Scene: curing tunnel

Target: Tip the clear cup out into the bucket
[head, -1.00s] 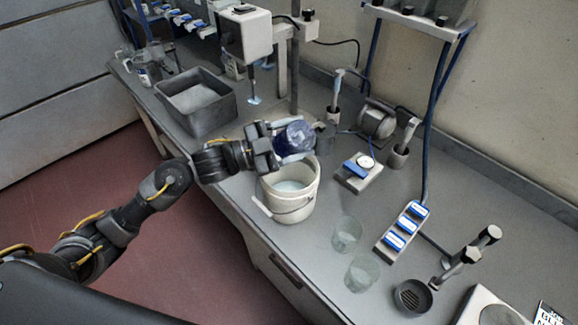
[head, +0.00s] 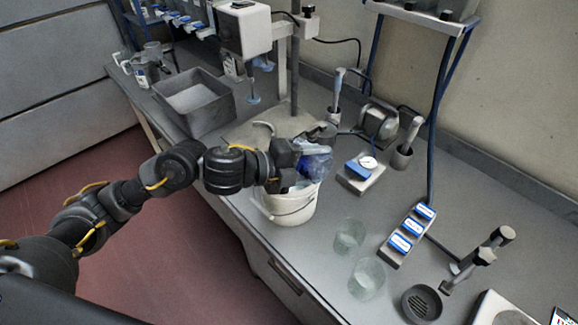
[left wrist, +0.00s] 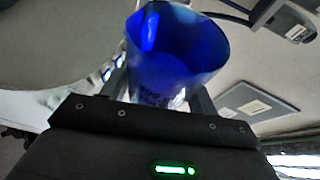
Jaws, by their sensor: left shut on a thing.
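My left gripper (head: 298,165) is shut on a see-through cup (head: 317,168) that looks deep blue. The cup is tilted and held over the white bucket (head: 288,210), covering most of its mouth. In the left wrist view the cup (left wrist: 175,62) sits between the fingers of my left gripper (left wrist: 160,95), with strong blue colour inside. Whether anything is leaving the cup cannot be told. The bucket's contents are mostly hidden by my gripper. My right gripper is not in view.
Two pale clear cups (head: 349,236) (head: 366,279) stand on the bench right of the bucket. A grey tub (head: 197,102) stands at the left, near a stand with a white box (head: 243,32).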

